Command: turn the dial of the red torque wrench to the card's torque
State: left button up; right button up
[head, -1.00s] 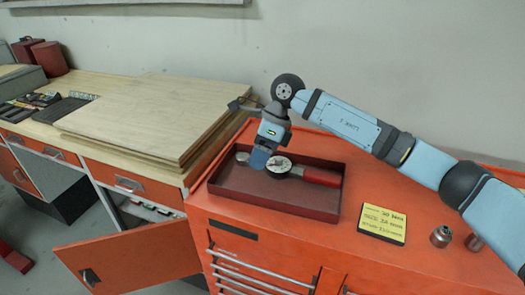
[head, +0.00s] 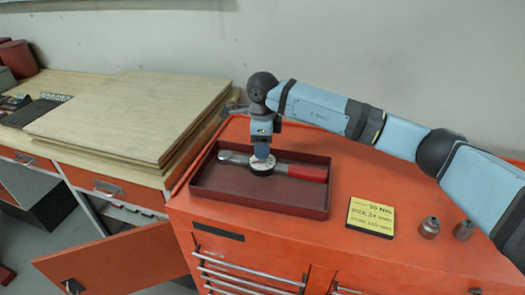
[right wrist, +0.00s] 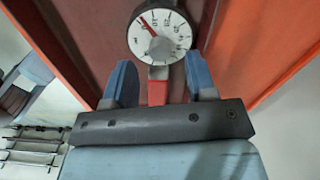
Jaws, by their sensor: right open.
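The torque wrench lies in the dark red tray (head: 290,206), with a red handle (head: 308,173) to the right and a metal head (head: 232,157) to the left. Its round white dial (head: 262,168) shows larger in the right wrist view (right wrist: 174,48), with a grey centre knob (right wrist: 160,47) and a red pointer towards the upper left. My right gripper (head: 262,152) is over the dial, pointing down. In the right wrist view its blue fingers (right wrist: 160,80) are apart, with nothing gripped. The yellow card (head: 371,217) carries a torque in Nm, too small to read surely. My left gripper is out of view.
The tray stands on an orange tool cabinet (head: 350,263). Two metal sockets (head: 430,227) (head: 464,230) stand right of the card. Stacked wooden boards (head: 130,115) lie left of the tray. An orange cabinet door (head: 115,262) hangs open at lower left.

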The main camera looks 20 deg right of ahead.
jog(key=shift+f, duration=1.45)
jog(key=shift+c, duration=0.4)
jog(key=c, duration=0.8)
jog(key=shift+c, duration=0.2)
